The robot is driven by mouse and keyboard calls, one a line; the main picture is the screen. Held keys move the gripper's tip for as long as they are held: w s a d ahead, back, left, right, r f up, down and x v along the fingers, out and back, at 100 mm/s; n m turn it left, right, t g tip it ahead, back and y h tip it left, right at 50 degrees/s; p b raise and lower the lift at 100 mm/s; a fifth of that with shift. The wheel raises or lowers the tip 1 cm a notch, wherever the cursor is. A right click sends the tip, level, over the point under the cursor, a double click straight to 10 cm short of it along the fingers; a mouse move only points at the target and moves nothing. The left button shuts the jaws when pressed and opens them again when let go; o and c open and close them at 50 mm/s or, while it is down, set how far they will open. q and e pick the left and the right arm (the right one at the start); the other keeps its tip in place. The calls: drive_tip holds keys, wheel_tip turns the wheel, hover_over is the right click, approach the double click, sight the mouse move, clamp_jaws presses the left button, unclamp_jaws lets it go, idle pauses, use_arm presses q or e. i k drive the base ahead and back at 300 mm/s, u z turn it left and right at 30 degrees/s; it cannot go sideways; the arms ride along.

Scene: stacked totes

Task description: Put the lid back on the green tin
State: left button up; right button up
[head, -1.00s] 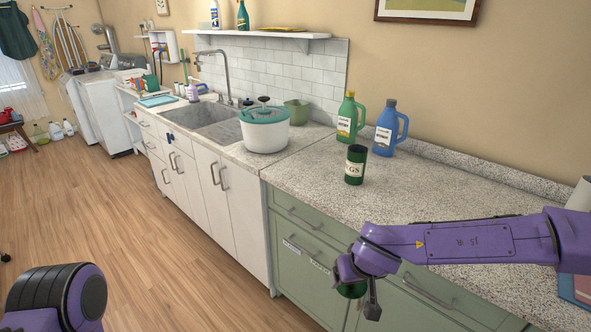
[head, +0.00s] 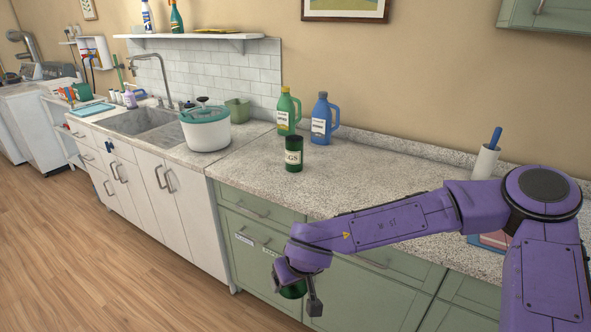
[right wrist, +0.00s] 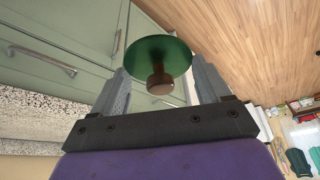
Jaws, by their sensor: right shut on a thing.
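The green tin (head: 293,155) stands upright on the speckled counter, with a pale label partly reading "GS". Its top looks dark; I cannot make out the inside. My right gripper (head: 298,297) is below counter height in front of the green cabinets, well apart from the tin. It is shut on the green lid (head: 292,289). In the right wrist view the round green lid (right wrist: 165,50) with its brown knob (right wrist: 160,82) sits between the two fingers of the right gripper (right wrist: 160,85). My left gripper is not in view.
A green jug (head: 288,112) and a blue jug (head: 323,120) stand behind the tin. A white pot (head: 206,133) is to its left, near the sink (head: 145,122). A paper roll (head: 485,163) stands at right.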

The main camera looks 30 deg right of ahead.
sight(294, 143)
drive_tip(key=k, duration=0.25)
drive_tip(key=z, duration=0.65)
drive_tip(key=i, duration=0.15)
drive_tip(key=z, duration=0.1)
